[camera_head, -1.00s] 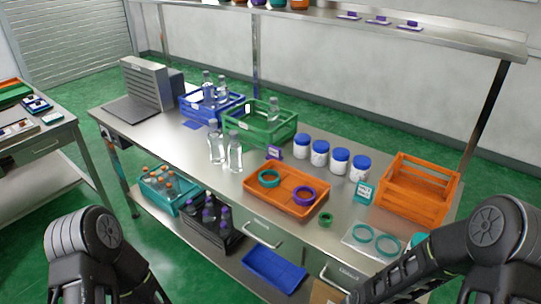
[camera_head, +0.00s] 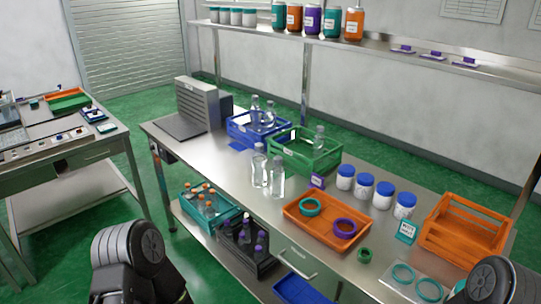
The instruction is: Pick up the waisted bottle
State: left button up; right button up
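Two clear bottles stand upright side by side on the steel table, left of the orange tray. The left clear bottle (camera_head: 259,168) seems to narrow at its middle, so it may be the waisted bottle; the right clear bottle (camera_head: 277,178) looks straighter. More clear bottles stand in the blue crate (camera_head: 240,137), and another clear bottle (camera_head: 318,138) is in the green crate (camera_head: 292,154). Their exact shapes are too small to tell. Only rounded parts of my two arms show at the bottom edge; both grippers are out of view.
An orange tray (camera_head: 317,237) holds a teal ring and a purple ring. Several white jars with blue lids (camera_head: 364,187) stand behind it. An orange slatted crate (camera_head: 464,229) is at the right. Lower-shelf crates hold orange-capped and purple-capped bottles. The tabletop left of the clear bottles is open.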

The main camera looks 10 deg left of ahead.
aim_at(259, 160)
jog(key=j+z, duration=0.15)
jog(key=z, duration=0.25)
jog(key=i+j+z, duration=0.1)
jog(key=z, duration=0.25)
jog(key=j+z, duration=0.2)
jog(key=z, duration=0.2)
jog(key=j+z, duration=0.15)
jog(key=z, duration=0.25)
jog(key=k+j+z, duration=0.15)
jog(key=j, duration=0.35)
jog(key=k+j+z, duration=0.15)
jog(key=j, duration=0.35)
jog(key=k+j+z, duration=0.15)
jog(key=j, duration=0.3)
jog(key=k+j+z, duration=0.15)
jog(key=j, duration=0.3)
jog(key=k+j+z, duration=0.2)
jog(key=j, duration=0.25)
jog(key=k+j+z, duration=0.15)
jog(key=j, duration=0.25)
jog(key=k+j, duration=0.6)
jog(key=j, duration=0.2)
